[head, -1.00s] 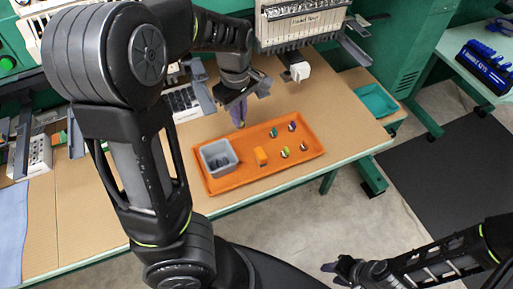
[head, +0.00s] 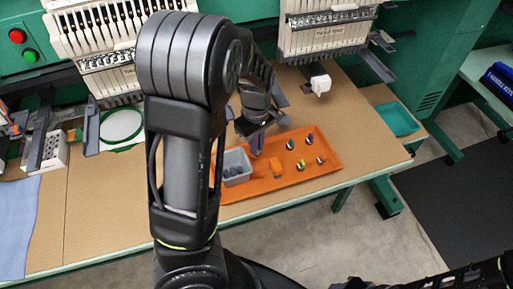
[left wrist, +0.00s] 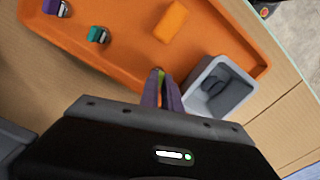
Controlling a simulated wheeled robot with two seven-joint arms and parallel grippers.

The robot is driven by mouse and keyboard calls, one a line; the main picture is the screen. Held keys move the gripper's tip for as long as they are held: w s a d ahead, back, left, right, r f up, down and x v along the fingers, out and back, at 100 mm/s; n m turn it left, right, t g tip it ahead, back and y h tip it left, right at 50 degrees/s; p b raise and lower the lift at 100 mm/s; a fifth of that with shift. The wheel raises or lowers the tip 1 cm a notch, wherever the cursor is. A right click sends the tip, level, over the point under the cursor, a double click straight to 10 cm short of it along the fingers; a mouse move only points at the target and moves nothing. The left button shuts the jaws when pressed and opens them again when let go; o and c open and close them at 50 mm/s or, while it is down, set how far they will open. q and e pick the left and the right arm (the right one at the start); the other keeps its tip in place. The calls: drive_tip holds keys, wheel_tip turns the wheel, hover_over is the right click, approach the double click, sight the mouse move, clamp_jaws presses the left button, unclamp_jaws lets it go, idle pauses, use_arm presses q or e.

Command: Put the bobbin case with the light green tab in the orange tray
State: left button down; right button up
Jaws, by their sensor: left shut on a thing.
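The orange tray (head: 262,186) lies on the table, and its rim also shows in the left wrist view (left wrist: 75,42). My left gripper (head: 256,148) is over the tray's back part, beside the grey bin. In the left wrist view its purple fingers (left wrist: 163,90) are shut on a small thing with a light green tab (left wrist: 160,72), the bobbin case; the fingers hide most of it. I cannot tell whether it touches the tray. Another case with a yellow-green tab (head: 301,164) stands in the tray. My right gripper (head: 343,285) barely shows at the bottom edge.
In the tray are a grey bin (head: 237,165) with dark pieces, an orange block (head: 277,166), and cases with teal (head: 290,144), purple (head: 309,138) and orange-red (head: 320,160) tabs. Embroidery machine heads (head: 328,32) stand behind. A teal tray (head: 397,119) is at right.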

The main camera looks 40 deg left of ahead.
use_arm(q)
drive_tip(key=shift+f, duration=0.6)
drive_tip(key=c, duration=1.6)
unclamp_jaws()
drive_tip(key=shift+f, duration=0.1)
drive_tip(key=shift+o, duration=0.2)
wheel_tip(320, 180, up, 12)
drive_tip(key=p, duration=0.3)
